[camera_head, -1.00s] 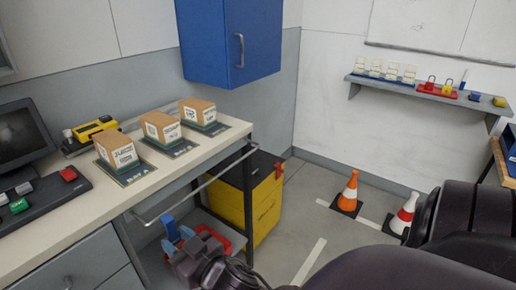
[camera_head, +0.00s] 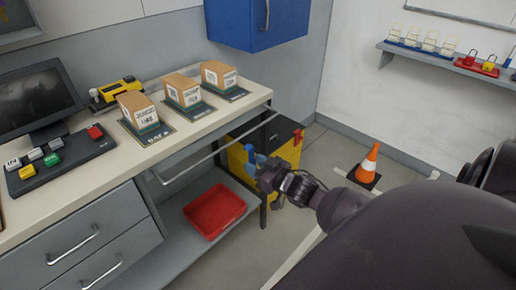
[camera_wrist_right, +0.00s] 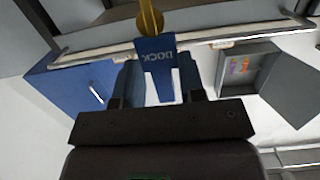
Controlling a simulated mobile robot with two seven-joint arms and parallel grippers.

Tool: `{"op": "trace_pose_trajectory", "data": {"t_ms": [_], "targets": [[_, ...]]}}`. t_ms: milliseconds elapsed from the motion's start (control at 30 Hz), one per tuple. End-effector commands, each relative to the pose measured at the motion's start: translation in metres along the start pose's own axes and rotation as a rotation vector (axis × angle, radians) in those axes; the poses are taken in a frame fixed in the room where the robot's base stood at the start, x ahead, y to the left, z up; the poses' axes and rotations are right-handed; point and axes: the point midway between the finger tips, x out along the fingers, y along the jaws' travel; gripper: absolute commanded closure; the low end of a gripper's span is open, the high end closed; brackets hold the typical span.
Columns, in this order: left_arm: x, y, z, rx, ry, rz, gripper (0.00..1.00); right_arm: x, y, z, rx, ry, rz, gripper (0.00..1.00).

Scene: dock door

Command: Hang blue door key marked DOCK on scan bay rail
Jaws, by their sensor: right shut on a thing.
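My right gripper (camera_head: 262,172) is shut on the blue door key, whose blue part (camera_head: 250,155) sticks up from the jaws. In the right wrist view the blue tag (camera_wrist_right: 157,66) reads DOCK, upside down, between the fingers (camera_wrist_right: 157,85), with a brass-coloured piece beyond it. The scan bay rail (camera_head: 215,155) is a thin metal bar along the counter's front edge. The key is near the rail's right end, seemingly below it and apart; the depth gap is unclear. A long bar, likely this rail (camera_wrist_right: 270,31), crosses behind the key in the wrist view. My left gripper is not in view.
A red tray (camera_head: 212,212) sits on the low shelf under the counter and looks empty. A yellow bin (camera_head: 284,150) stands behind my right gripper. Several boxes on mats line the counter (camera_head: 110,165). A blue cabinet (camera_head: 235,22) hangs above. An orange cone (camera_head: 369,162) stands on the floor.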

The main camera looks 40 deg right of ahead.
Motion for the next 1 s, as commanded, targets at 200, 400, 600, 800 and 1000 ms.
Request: {"op": "trace_pose_trajectory", "data": {"t_ms": [200,400,600,800,1000], "targets": [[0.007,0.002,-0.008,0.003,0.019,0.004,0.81,0.015,0.0,0.0,-0.002,-0.001,-0.001,0.93],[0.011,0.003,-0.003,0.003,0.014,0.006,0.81,0.027,-0.001,-0.001,-0.002,-0.001,-0.002,0.93],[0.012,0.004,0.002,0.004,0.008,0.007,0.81,0.04,-0.001,-0.003,-0.001,-0.002,-0.001,0.93],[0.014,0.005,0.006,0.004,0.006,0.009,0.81,0.053,-0.001,-0.004,-0.002,-0.001,-0.002,0.93],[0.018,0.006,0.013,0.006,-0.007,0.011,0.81,0.066,-0.001,-0.005,-0.001,-0.002,-0.002,0.93]]}}
